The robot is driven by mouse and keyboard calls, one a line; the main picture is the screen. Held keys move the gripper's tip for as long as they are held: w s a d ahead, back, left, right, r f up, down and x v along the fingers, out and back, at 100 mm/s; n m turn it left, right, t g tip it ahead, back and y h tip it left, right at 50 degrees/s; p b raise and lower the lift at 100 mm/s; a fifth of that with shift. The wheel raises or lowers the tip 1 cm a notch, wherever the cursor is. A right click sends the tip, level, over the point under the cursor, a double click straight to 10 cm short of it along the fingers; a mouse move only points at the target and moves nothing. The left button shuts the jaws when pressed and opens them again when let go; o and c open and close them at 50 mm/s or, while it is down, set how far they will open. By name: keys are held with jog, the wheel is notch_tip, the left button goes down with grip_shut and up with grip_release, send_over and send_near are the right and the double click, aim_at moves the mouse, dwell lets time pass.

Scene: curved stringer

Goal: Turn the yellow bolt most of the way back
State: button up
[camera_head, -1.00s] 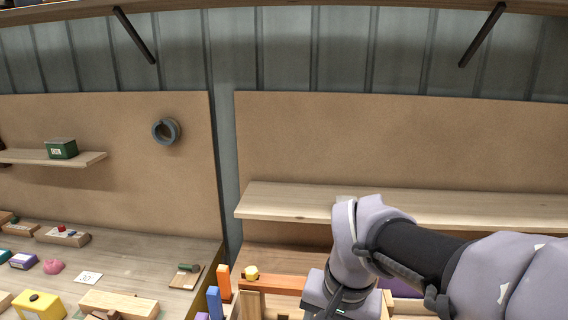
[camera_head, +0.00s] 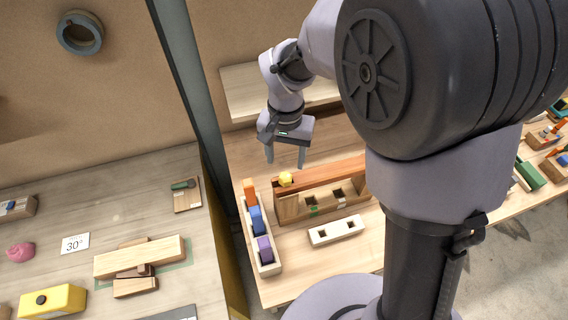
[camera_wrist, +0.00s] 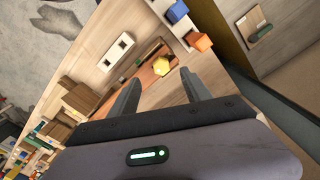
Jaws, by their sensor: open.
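The yellow bolt (camera_head: 285,179) has a faceted head and sits at the left end of a long orange-brown bar (camera_head: 335,172) on a wooden stand (camera_head: 289,207). In the wrist view the bolt (camera_wrist: 161,67) lies ahead of the fingers, beyond the gap between them. My gripper (camera_head: 286,161) points down above and behind the bolt, its two fingers spread and empty. It also shows in the wrist view (camera_wrist: 162,92). The gripper is apart from the bolt. The bolt's shank is hidden.
Left of the stand is a white tray (camera_head: 269,270) with orange, blue and purple blocks. A pale block with two square holes (camera_head: 336,230) lies in front. A shelf (camera_head: 240,92) runs behind my gripper. Another bench on the left holds a 30° card (camera_head: 75,243) and wooden pieces.

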aim_at(285, 178)
notch_tip(285, 178, down, 9)
jog(key=shift+a+r+b, duration=0.1)
jog(key=shift+r+b, duration=0.05)
jog(key=shift+b, duration=0.4)
grip_shut()
